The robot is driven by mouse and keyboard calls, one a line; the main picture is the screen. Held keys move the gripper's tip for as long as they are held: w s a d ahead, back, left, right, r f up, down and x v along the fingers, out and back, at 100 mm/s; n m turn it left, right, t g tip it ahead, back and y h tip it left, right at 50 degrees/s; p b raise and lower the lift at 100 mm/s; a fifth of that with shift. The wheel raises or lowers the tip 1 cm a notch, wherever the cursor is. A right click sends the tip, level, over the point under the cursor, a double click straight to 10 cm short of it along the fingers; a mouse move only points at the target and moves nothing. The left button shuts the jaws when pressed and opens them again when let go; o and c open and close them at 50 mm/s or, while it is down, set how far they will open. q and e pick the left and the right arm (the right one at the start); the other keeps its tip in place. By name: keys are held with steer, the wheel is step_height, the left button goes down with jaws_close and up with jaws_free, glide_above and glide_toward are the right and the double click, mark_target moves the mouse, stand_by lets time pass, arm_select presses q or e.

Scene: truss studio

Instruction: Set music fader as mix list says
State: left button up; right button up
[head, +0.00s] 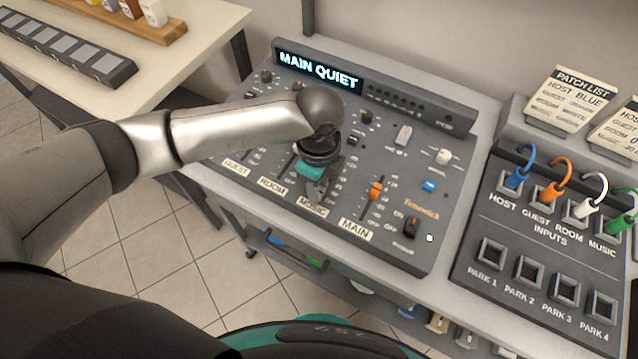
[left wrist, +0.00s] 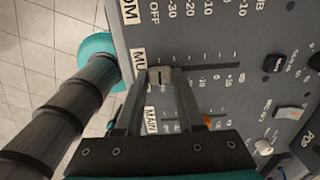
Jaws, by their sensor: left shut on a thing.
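The grey mixing desk (head: 400,245) has fader slots labelled GUEST, ROOM, MUSIC and MAIN. My left gripper (head: 318,192) reaches down over the MUSIC slot and hides much of it. In the left wrist view, my left gripper (left wrist: 160,76) is shut on the music fader (left wrist: 158,74), a small grey cap low in its slot, close to the MUSIC label (left wrist: 139,62). The scale numbers run away from the label beside the slot. The desk screen (head: 318,70) reads MAIN QUIET. No mix list is legible. My right gripper is out of view.
The orange main fader (head: 375,189) stands just right of my left gripper. Right of the desk are a patch list card (head: 570,102) and a patch panel (head: 510,220) with coloured cables. A side table (head: 150,75) stands at the upper left.

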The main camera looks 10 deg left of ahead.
arm_select(q)
jaws_close()
stand_by(0.8)
